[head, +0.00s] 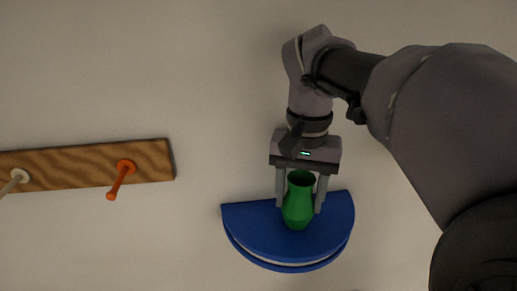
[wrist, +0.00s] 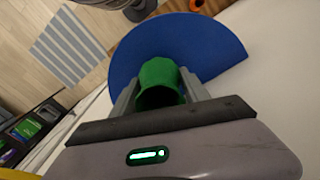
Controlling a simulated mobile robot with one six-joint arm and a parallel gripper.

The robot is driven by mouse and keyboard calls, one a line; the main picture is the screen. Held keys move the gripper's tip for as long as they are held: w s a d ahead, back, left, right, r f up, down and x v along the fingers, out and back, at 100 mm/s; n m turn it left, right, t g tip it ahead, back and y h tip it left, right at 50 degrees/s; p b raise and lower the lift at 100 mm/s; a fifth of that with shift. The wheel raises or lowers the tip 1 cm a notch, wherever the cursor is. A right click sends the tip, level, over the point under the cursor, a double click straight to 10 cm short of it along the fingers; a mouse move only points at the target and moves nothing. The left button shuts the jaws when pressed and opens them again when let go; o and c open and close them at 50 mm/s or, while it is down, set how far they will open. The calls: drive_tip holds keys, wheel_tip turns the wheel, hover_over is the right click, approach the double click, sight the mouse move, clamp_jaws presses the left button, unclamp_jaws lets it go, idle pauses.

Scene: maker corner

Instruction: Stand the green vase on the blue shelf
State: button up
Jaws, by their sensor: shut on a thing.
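The green vase (head: 298,205) is upright between the two fingers of my gripper (head: 299,203) in the head view. My gripper is shut on it from above, one finger on each side. The blue shelf (head: 255,230) is a half-round board on the wall, and the vase shows against its top. I cannot tell whether the vase's base touches the shelf. In the wrist view the vase (wrist: 159,78) sits between the fingers (wrist: 160,95), with its open mouth toward the camera and the blue shelf (wrist: 205,45) beyond it. The vase's base is hidden there.
A wooden peg rail (head: 75,168) with an orange peg (head: 123,175) and a pale peg (head: 17,178) is on the wall left of the shelf. The shelf is bare on both sides of the vase. The wrist view shows a striped mat (wrist: 66,45) on the floor below.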

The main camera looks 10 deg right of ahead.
drive_tip(key=shift+w+r, duration=0.15)
drive_tip(key=shift+w, duration=0.05)
drive_tip(key=o, duration=1.4)
drive_tip(key=shift+s, duration=0.2)
drive_tip(key=shift+c, duration=0.2)
drive_tip(key=shift+w, duration=0.1)
wheel_tip(320, 180, up, 12)
drive_tip(key=p, duration=0.4)
